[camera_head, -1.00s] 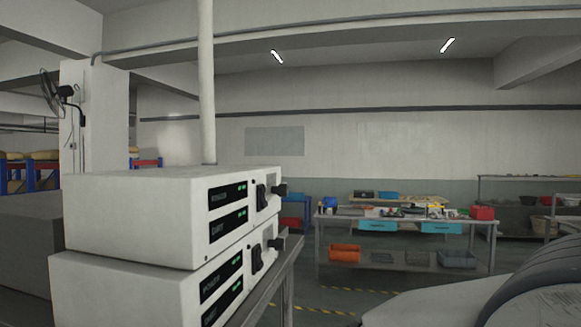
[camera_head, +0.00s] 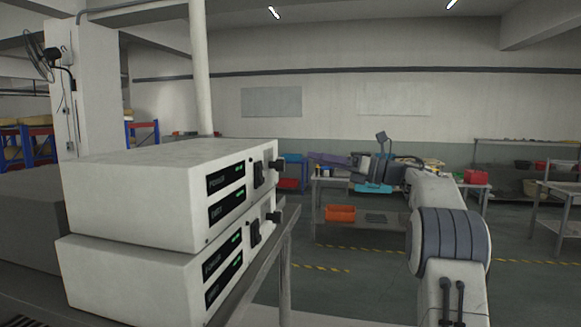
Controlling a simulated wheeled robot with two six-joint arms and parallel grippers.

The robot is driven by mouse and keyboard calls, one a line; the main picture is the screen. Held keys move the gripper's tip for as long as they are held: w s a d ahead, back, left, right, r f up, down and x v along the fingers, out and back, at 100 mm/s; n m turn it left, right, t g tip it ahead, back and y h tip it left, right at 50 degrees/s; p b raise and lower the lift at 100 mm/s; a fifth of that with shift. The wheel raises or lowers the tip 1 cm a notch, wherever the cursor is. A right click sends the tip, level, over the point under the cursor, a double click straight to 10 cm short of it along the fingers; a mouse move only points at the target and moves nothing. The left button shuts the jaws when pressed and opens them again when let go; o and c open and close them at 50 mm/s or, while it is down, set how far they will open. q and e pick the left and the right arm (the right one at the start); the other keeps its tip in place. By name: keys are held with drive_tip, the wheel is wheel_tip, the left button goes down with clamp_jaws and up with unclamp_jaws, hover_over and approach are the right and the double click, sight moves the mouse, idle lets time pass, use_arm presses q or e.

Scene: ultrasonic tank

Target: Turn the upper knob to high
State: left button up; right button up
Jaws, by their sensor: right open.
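Two white control boxes are stacked on a table at the left. The upper box (camera_head: 150,200) has a dark upper knob (camera_head: 276,164) at the right end of its front panel, beside a black switch (camera_head: 258,175). The lower box (camera_head: 130,280) has a similar knob (camera_head: 273,217). My right gripper (camera_head: 335,160) is open, to the right of the upper knob in the picture and apart from it. Its fingers are small and hard to make out against the workbench. My left gripper is not in view. The knob's pointer setting is too small to read.
The table (camera_head: 285,235) under the boxes ends just right of them. A workbench (camera_head: 330,185) with an orange bin (camera_head: 340,213) on its lower shelf stands behind my right arm. Open floor with yellow-black tape lies between.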

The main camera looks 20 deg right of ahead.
sight(284, 166)
drive_tip(key=a+n+g+p, duration=0.1)
drive_tip(key=a, duration=0.1)
drive_tip(key=w+a+f+n+p, duration=0.1)
drive_tip(key=a+p, duration=0.1)
drive_tip(key=w+a+n+g+p, duration=0.1)
drive_tip(key=a+p, duration=0.1)
drive_tip(key=shift+w+a+f+n+g, duration=0.2)
drive_tip(key=shift+a+n+g, duration=0.1)
drive_tip(key=shift+a+n, duration=0.1)
drive_tip(key=shift+w+a+f, duration=0.15)
drive_tip(key=shift+w+a, duration=0.1)
drive_tip(key=shift+c, duration=0.4)
clamp_jaws()
